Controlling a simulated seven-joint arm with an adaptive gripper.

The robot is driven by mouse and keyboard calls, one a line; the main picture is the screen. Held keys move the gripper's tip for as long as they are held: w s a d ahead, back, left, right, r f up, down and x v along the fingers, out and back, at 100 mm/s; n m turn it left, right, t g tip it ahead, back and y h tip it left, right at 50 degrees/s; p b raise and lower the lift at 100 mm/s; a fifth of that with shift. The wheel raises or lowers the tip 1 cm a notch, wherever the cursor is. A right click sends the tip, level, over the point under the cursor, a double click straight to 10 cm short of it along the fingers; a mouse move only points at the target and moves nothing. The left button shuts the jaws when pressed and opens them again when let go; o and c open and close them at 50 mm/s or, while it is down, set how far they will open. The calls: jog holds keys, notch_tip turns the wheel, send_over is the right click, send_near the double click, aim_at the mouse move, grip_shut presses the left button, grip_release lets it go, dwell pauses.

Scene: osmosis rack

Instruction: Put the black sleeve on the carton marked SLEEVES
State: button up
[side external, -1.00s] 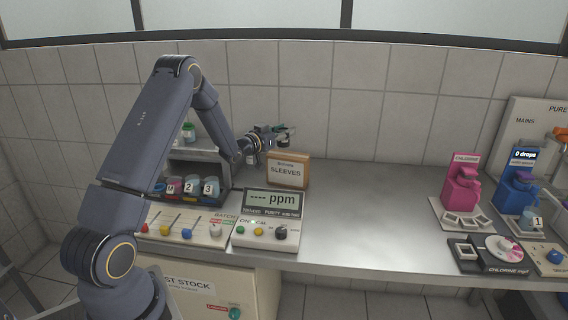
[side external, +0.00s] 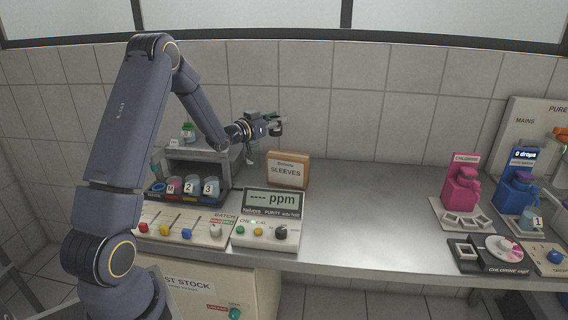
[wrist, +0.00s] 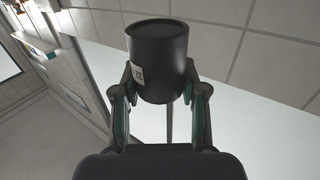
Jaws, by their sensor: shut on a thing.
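The black sleeve (wrist: 157,60) is a dark cylinder with a small white label, held between the two fingers of my gripper (wrist: 160,98) in the wrist view. In the side view my gripper (side external: 273,124) is shut on the sleeve (side external: 276,130), which looks small and dark there. It is in the air above the carton marked SLEEVES (side external: 287,171), slightly left of its middle, with a clear gap below. The carton is tan with a white label and stands on the bench behind the ppm meter.
The ppm meter (side external: 274,202) stands in front of the carton. A grey rack (side external: 199,153) with numbered jars (side external: 191,187) is to the left. Pink (side external: 462,185) and blue (side external: 516,187) dispensers stand far right. The bench (side external: 365,205) right of the carton is bare.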

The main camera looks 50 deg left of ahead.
jog(key=w+a+f, duration=0.1)
jog(key=w+f, duration=0.1)
jog(key=w+a+f, duration=0.1)
jog(key=w+f, duration=0.2)
jog(key=w+a+f, duration=0.1)
jog(key=w+f, duration=0.1)
jog(key=shift+w+a+f, duration=0.15)
jog(key=shift+w+a, duration=0.1)
jog(key=shift+w+f, duration=0.1)
jog(key=shift+f, duration=1.5)
jog(key=shift+f, duration=0.15)
jog(key=o, duration=1.2)
